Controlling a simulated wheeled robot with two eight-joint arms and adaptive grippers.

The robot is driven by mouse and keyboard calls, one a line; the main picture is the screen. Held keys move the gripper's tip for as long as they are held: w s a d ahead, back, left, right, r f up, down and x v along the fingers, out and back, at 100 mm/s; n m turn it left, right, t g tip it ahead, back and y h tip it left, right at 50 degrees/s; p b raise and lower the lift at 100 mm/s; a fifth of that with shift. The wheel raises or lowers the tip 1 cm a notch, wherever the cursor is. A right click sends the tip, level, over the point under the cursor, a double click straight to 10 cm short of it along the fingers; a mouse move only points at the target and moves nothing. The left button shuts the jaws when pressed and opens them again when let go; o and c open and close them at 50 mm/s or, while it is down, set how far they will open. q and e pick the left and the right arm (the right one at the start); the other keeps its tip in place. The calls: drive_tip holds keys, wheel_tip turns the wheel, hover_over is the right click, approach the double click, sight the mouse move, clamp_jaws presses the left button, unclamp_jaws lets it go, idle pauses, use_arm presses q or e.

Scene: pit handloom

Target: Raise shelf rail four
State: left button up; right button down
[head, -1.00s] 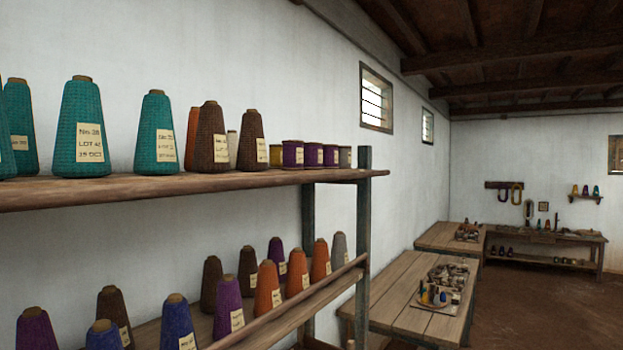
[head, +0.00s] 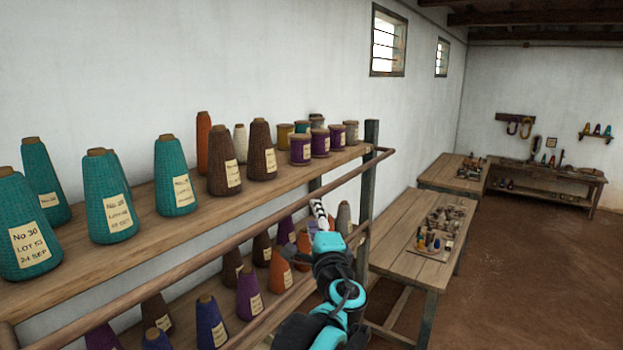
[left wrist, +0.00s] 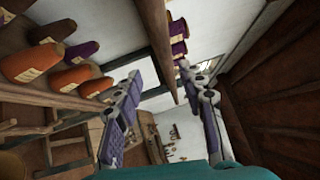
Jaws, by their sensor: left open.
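A wooden upper rail (head: 215,248) runs along the front of the upper shelf board (head: 140,225), past a dark post (head: 371,135). A lower rail (head: 265,325) fronts the shelf below. No number shows on either, so I cannot tell which is four. My left gripper (head: 318,210) is open, just below the upper rail near its far end; I see no contact. In the left wrist view its two fingers (left wrist: 160,72) are spread, with a wooden bar (left wrist: 156,40) ahead between them. My right gripper is not in view.
Teal cones (head: 108,197), brown cones (head: 224,165) and purple spools (head: 300,150) stand on the upper shelf. More cones (head: 211,322) stand below. A work table (head: 400,235) stands beyond the post. The floor (head: 530,270) at right is open.

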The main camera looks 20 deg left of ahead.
sight(311, 198)
use_arm(q)
drive_tip(key=x, duration=0.2)
drive_tip(key=p+x, duration=0.1)
drive_tip(key=x, duration=0.5)
drive_tip(key=shift+d+r, duration=0.25)
drive_tip(key=shift+r, duration=0.15)
clamp_jaws()
